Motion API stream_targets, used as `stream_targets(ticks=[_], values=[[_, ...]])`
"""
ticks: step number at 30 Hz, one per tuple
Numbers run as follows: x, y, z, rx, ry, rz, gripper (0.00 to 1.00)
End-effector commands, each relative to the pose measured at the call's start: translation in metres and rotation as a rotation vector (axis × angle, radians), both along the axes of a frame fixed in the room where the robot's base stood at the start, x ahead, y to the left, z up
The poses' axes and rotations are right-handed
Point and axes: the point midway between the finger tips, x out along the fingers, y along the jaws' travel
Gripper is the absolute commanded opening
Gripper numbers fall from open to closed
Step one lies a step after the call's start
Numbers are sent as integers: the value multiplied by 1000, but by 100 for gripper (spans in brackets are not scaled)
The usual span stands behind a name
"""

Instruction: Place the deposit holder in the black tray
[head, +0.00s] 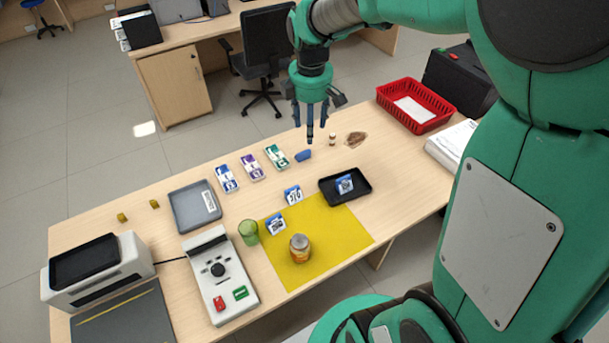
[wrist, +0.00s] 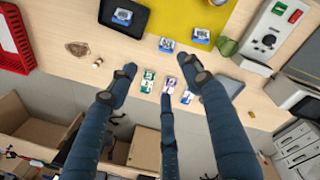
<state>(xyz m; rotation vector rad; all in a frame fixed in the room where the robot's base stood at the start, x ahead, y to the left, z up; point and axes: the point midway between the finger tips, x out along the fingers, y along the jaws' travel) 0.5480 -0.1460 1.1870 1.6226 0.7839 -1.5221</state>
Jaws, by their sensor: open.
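The black tray (head: 361,198) stands at the right edge of the yellow mat; it also shows at the top of the wrist view (wrist: 107,14). A blue-and-white holder (head: 345,184) sits inside it. Two similar holders stand outside: one (head: 293,194) near the mat's far edge, one (head: 276,223) on the mat. Their print is too small to tell which is the deposit holder. My gripper (head: 311,126) is open and empty, above the table's far side, apart from all three holders. Its spread fingers (wrist: 160,78) show in the wrist view.
A small blue object (head: 303,156) lies below my gripper, beside a small bottle (head: 332,139). Green, purple and blue bundles (head: 251,167) lie left. A jar (head: 300,248) and green cup (head: 249,232) stand nearer. A red basket (head: 437,117) is at the right.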

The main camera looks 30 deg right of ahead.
Motion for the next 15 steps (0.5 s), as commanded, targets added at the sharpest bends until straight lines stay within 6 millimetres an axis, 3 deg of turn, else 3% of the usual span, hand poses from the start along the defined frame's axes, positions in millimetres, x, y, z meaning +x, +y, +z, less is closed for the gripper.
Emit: stream_targets(ticks=[6,15], values=[[-45,44,46,28,-107,-217,49],[-114,94,85,120,-244,-519,49]])
